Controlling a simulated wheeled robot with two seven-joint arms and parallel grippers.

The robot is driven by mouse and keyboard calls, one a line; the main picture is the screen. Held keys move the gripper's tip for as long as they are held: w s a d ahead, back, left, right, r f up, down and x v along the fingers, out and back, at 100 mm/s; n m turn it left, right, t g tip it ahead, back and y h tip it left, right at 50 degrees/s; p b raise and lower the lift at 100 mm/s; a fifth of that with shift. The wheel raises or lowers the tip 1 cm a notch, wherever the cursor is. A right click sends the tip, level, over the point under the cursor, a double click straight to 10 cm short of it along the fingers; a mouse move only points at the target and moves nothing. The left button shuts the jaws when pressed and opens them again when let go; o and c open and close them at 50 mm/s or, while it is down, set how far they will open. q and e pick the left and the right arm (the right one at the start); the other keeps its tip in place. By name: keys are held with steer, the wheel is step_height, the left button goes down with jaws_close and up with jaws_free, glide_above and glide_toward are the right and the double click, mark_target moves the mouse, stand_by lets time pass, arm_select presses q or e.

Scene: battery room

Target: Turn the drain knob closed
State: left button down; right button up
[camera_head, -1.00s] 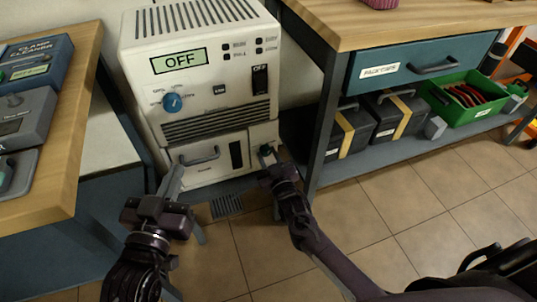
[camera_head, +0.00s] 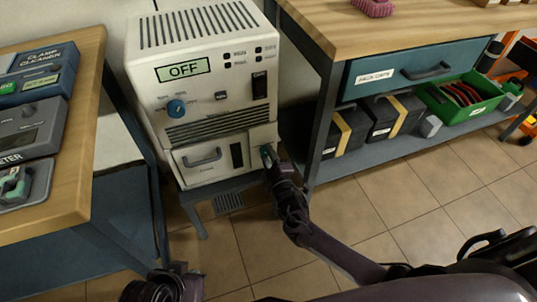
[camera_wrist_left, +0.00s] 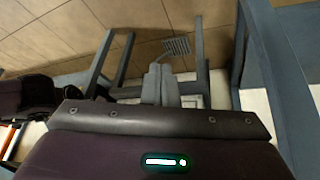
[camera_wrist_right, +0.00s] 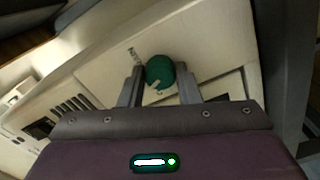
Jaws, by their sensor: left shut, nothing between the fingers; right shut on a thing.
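The drain knob (camera_wrist_right: 160,72) is round and green with a pale pointer mark, on the lower front of a cream machine (camera_head: 215,120) whose display reads OFF. My right gripper (camera_wrist_right: 162,88) has one finger on each side of the knob and is shut on it. In the head view the knob (camera_head: 267,155) is partly hidden by this gripper. My left gripper (camera_wrist_left: 161,84) is shut and empty, pointing toward the floor and a metal frame in the left wrist view. In the head view only part of the left wrist shows at the bottom edge.
A drawer with a grey handle (camera_head: 203,158) is left of the knob. A floor drain grate (camera_head: 229,202) lies below. A workbench leg (camera_head: 322,125) stands close on the right, and a wooden table (camera_head: 85,130) on the left. Tiled floor in front is clear.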

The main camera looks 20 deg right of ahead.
arm_select(q)
steer(key=shift+s+a+g+y+p, duration=0.2)
steer(key=shift+a+g+y+p, duration=0.15)
steer(key=shift+a+p, duration=0.35)
arm_select(e)
steer(key=shift+n, duration=2.3)
arm_select(q)
steer(key=shift+a+r, duration=0.1)
steer(key=shift+a, duration=0.05)
arm_select(e)
steer(key=o, duration=1)
arm_select(q)
steer(key=shift+s+a+r+n+g+y+p, duration=0.2)
steer(key=shift+s+a+g+y+p, duration=0.1)
steer(key=shift+a+g+p, duration=0.25)
steer(key=shift+s+a+r+n+g+y+p, duration=0.2)
steer(key=shift+s+a+g+p, duration=0.15)
steer(key=shift+a, duration=0.3)
arm_select(e)
steer(key=s, duration=0.7)
steer(key=shift+s+d, duration=0.15)
steer(key=shift+s, duration=0.25)
arm_select(q)
steer(key=shift+w, duration=0.1)
